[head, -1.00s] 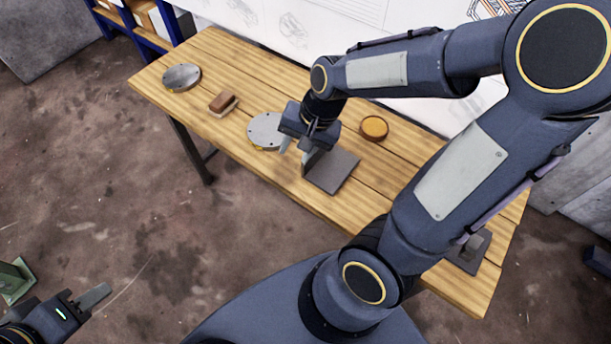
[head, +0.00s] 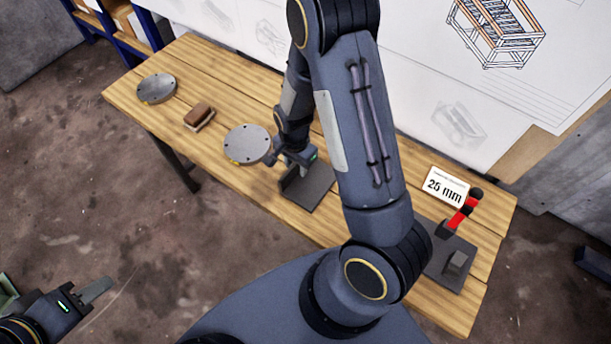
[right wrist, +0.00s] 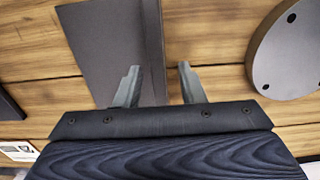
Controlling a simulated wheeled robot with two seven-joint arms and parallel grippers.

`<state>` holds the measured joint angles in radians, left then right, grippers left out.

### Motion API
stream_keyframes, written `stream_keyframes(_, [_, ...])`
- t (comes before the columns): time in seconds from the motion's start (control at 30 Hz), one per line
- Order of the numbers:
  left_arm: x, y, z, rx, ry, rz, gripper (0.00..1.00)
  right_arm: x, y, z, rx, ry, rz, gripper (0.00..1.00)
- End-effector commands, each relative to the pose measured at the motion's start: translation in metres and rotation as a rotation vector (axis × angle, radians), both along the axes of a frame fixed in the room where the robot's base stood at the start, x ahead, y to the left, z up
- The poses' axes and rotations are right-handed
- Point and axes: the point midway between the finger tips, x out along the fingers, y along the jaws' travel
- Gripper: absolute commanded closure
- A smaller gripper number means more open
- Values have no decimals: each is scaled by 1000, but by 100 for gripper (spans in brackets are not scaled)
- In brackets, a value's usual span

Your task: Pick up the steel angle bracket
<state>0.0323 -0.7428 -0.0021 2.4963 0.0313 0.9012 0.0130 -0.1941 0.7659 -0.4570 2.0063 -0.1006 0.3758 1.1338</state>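The steel angle bracket (head: 314,193) is dark grey and sits on the wooden table, one flange flat and the other upright along its left edge. In the right wrist view the bracket's flat flange (right wrist: 108,45) lies to the left of its upright flange. My right gripper (head: 283,168) is open above the bracket; in the right wrist view its fingers (right wrist: 160,88) stand on either side of the upright flange with gaps showing. Contact is not visible. My left gripper (head: 97,290) is at the lower left, away from the table; its opening is unclear.
A round holed plate (head: 248,144) is just left of my right gripper. A brown block (head: 199,115) and a grey disc (head: 156,88) lie further left on the table (head: 215,180). At right are a red-handled fixture (head: 460,215) and a "25 mm" sign (head: 446,187).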

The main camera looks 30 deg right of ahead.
Motion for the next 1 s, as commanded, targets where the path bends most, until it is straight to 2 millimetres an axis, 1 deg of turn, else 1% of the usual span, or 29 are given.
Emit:
stream_keyframes(0.03, [0, 0, 0, 0, 0, 0, 64, -1, 0, -6, 0, 2, -1, 64])
stream_keyframes(0.1, [0, 0, 0, 0, 0, 0, 64, 0, 0, -11, 1, 1, 0, 64])
stream_keyframes(0.33, [0, 0, 0, 0, 0, 0, 64, 0, 0, -12, 1, -2, 1, 64])
stream_keyframes(0.37, [0, 0, 0, 0, 0, 0, 64, 0, 0, -12, 1, -2, 1, 67])
stream_keyframes(0.6, [0, 0, 0, 0, 0, 0, 64, 0, 0, -12, 1, -2, 1, 98])
stream_keyframes(0.63, [0, 0, 0, 0, 0, 0, 64, 0, 0, -12, 1, -2, 1, 100])
stream_keyframes(1.0, [0, 0, 0, 0, 0, 0, 64, 0, 0, -12, 2, -1, 1, 100])
